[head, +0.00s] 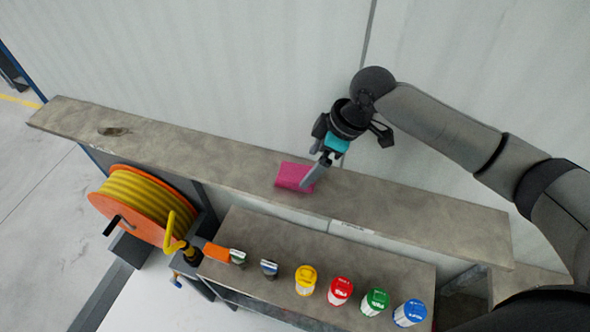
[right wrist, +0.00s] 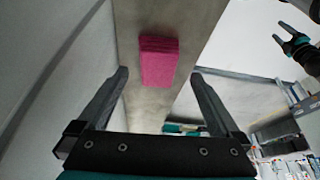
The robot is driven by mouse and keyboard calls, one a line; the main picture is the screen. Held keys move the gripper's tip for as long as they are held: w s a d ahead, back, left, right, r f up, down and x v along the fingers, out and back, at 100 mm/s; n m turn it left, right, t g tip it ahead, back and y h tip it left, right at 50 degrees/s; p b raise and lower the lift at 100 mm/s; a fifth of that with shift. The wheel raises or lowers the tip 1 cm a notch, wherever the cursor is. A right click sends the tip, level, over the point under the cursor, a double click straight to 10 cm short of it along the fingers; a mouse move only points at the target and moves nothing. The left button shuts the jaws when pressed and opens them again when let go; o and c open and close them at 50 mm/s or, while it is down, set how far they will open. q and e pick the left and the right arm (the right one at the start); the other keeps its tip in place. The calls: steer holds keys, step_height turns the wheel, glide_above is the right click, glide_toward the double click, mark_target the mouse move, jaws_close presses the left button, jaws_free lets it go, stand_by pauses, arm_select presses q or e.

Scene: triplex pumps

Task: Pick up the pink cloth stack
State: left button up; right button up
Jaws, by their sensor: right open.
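The pink cloth stack (head: 292,176) lies on the long grey-brown shelf (head: 420,213), near the middle of its length in the head view. It also shows in the right wrist view (right wrist: 158,62), ahead of the jaws. My right gripper (head: 314,174) is over the stack, a finger covering part of its right side in the head view. In the right wrist view the right gripper (right wrist: 160,74) is open, its fingers wide apart with nothing held. My left gripper (right wrist: 280,31) shows at the upper right of the right wrist view, fingers apart and empty. It is outside the head view.
An orange reel with yellow hose (head: 140,205) stands left of a lower bench (head: 250,235). The bench holds an orange-tipped item (head: 216,252) and several jars with coloured lids, including a red one (head: 341,290). A pale wall (head: 230,70) runs behind the shelf. The shelf is mostly clear around the stack.

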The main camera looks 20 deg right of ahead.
mark_target(304, 173)
steer(key=shift+a+f, duration=0.15)
steer(key=shift+f, duration=0.35)
steer(key=x, duration=0.3)
steer(key=shift+w+f, duration=0.2)
steer(key=shift+w, duration=0.05)
steer(key=shift+f, duration=0.25)
arm_select(q)
steer(key=shift+w, duration=0.5)
arm_select(e)
steer(key=c, duration=1.3)
arm_select(q)
steer(key=shift+s, duration=0.25)
arm_select(e)
steer(key=shift+r, duration=0.1)
arm_select(q)
steer(key=shift+r+p, duration=0.5)
arm_select(e)
step_height(304, 173, up, 20)
steer(key=shift+f, duration=0.1)
